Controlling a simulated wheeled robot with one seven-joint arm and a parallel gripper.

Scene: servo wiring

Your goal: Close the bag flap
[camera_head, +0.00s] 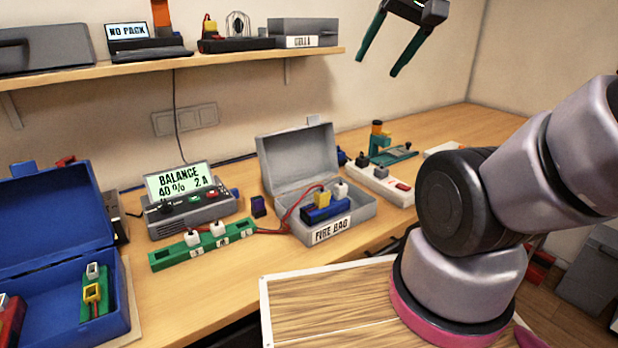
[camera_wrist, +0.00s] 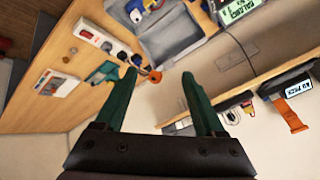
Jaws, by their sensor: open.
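The fire bag (camera_head: 331,231) is a grey box labelled "FIRE BAG" on the workbench. Its flap (camera_head: 297,157) stands open, tilted up and back towards the wall. A blue battery pack (camera_head: 326,208) with yellow and white connectors lies inside, and red wires run out over the left side. My gripper (camera_head: 376,62) is open and empty, high above and behind the bag to the right. In the wrist view the open fingers (camera_wrist: 160,92) point towards the bench, with the grey bag (camera_wrist: 165,40) partly visible at the top.
A charger (camera_head: 190,205) reading "BALANCE 40% 2 A" and a green balance board (camera_head: 203,244) stand left of the bag. A power strip (camera_head: 381,184) lies to its right. A blue case (camera_head: 60,240) is at far left. A shelf (camera_head: 170,67) holds several items above.

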